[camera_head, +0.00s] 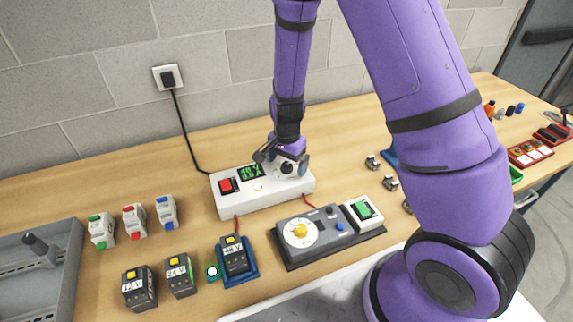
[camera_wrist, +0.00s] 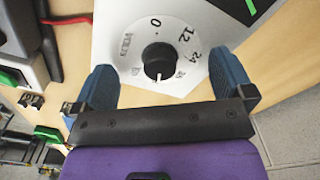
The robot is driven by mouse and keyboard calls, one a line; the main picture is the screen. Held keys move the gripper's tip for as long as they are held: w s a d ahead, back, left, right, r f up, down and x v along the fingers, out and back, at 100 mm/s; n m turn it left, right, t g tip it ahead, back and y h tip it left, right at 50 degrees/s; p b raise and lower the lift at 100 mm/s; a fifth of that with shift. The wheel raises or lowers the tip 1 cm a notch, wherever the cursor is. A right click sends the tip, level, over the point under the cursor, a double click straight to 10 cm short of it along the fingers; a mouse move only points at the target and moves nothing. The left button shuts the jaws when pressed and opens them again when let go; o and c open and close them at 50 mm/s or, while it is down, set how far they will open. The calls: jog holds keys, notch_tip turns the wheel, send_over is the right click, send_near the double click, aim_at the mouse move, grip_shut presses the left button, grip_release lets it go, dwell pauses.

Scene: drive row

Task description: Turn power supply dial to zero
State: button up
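The white power supply (camera_head: 262,202) stands on the bench with a red switch (camera_head: 226,186) and a green display that seems to read 48 V. Its black dial (camera_wrist: 158,60) shows in the wrist view, its white pointer mark facing down, near a partly legible label. The 0 mark (camera_wrist: 155,22) is at the top, with 12 and 24 to the upper right. My gripper (camera_wrist: 161,66) is open, with blue fingers on either side of the dial and gaps between them and the knob. In the head view my gripper (camera_head: 281,160) partly hides the dial.
A grey unit with a yellow knob (camera_head: 300,230) stands in front of the supply. A blue holder (camera_head: 239,270) with a 48 V module and several other modules stand to the left. A black cord (camera_head: 187,130) runs to the wall outlet.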

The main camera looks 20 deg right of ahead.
aim_at(287, 164)
jog(key=c, duration=1.4)
jog(key=n, duration=0.9)
jog(key=shift+n, duration=0.3)
jog(key=n, duration=0.8)
jog(key=shift+n, duration=0.4)
jog(key=o, duration=0.3)
jog(key=shift+n, duration=0.7)
jog(key=o, duration=1.2)
jog(key=shift+r, duration=3.55)
